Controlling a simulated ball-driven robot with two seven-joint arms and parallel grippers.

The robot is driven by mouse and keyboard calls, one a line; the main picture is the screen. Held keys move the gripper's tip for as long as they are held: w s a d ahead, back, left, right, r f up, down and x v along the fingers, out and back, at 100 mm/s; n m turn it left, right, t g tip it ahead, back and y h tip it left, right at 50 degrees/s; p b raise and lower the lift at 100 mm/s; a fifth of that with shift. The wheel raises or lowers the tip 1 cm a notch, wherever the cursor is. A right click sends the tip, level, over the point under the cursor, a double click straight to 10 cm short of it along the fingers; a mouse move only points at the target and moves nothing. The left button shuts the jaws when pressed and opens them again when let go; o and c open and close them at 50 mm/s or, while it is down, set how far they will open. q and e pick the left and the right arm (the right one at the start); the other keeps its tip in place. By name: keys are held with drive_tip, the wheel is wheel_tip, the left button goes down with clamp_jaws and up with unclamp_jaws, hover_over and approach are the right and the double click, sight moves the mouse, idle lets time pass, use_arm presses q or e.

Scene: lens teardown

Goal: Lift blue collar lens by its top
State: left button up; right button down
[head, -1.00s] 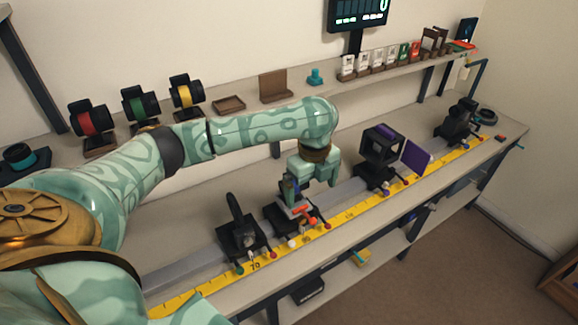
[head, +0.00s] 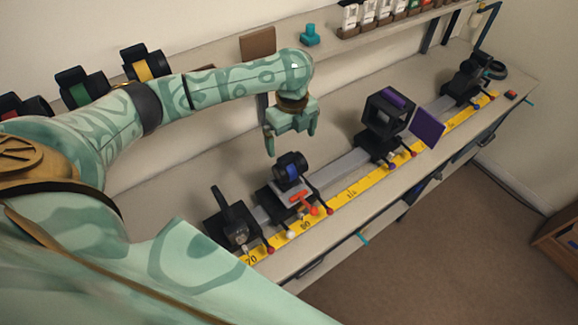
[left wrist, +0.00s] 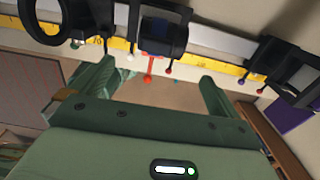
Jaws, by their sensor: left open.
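The blue collar lens (head: 291,171) is a black ring mount with a blue band. It stands upright on a carriage (head: 290,193) with a red lever, on the bench rail. My left gripper (head: 291,143) is open and empty, pointing down just above and slightly behind the lens, with its fingers apart from it. In the left wrist view the lens (left wrist: 164,36) shows beyond the fingers of my left gripper (left wrist: 155,74), with nothing between them. My right gripper is not in view.
A black holder (head: 225,222) stands left of the lens on the rail. A black cube mount (head: 388,116) and a purple plate (head: 427,128) stand to the right. A yellow scale (head: 345,191) runs along the front. Shelf lenses, including a yellow-banded one (head: 146,64), stand behind.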

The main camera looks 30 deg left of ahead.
sight(290, 155)
use_arm(q)
drive_tip(key=f, duration=0.3)
drive_tip(key=shift+w+a+f+b, duration=0.1)
drive_tip(key=shift+w+f+b, duration=0.1)
drive_tip(key=shift+f+b, duration=0.15)
drive_tip(key=shift+a+f, duration=0.1)
drive_tip(key=shift+f, duration=0.5)
drive_tip(key=f, duration=0.2)
drive_tip(key=f+b, duration=0.1)
drive_tip(key=f, duration=0.1)
drive_tip(key=shift+a+b, duration=0.2)
drive_tip(key=shift+b, duration=0.1)
drive_tip(key=shift+w+a+f, duration=0.1)
drive_tip(key=shift+f, duration=0.3)
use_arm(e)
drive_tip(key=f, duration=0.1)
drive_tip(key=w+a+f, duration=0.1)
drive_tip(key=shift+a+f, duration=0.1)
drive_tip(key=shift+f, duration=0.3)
use_arm(q)
drive_tip(key=c, duration=1)
drive_tip(key=shift+r, duration=0.1)
drive_tip(key=shift+c, duration=1.4)
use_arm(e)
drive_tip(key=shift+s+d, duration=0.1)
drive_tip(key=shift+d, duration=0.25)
